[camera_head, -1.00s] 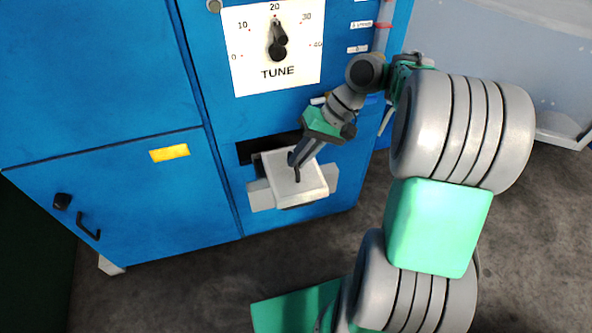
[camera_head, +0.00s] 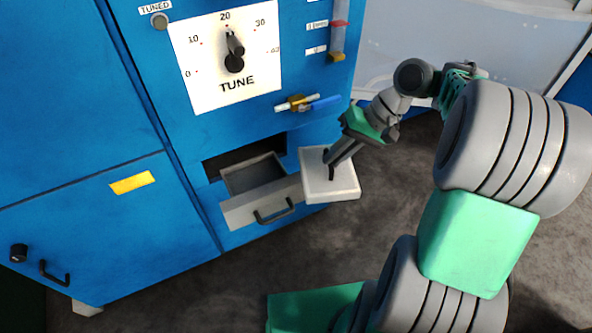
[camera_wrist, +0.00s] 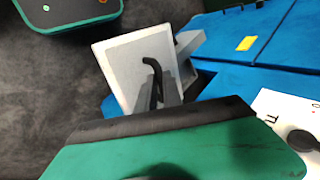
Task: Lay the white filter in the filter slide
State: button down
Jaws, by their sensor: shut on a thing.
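The white filter (camera_head: 318,187) is a flat square block. My gripper (camera_head: 330,165) is shut on it and holds it at the right of the filter slide. In the wrist view the filter (camera_wrist: 118,68) shows with my gripper (camera_wrist: 154,75) across its face. The filter slide (camera_head: 240,213) is a grey drawer pulled out of the blue cabinet, with a dark handle on its front. Its tray looks empty. The filter overlaps the slide's right front corner in the head view; I cannot tell whether they touch.
The blue cabinet (camera_head: 105,225) has a TUNE dial (camera_head: 234,62) above the slide and a brass and blue valve (camera_head: 305,103) to its upper right. A yellow label (camera_head: 132,182) marks a door at the left. Grey floor lies open in front.

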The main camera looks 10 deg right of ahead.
aim_at(258, 181)
jog(key=z, duration=2.45)
jog(key=k, duration=1.7)
jog(key=u, duration=2.5)
jog(key=i, duration=1)
jog(key=u, duration=0.05)
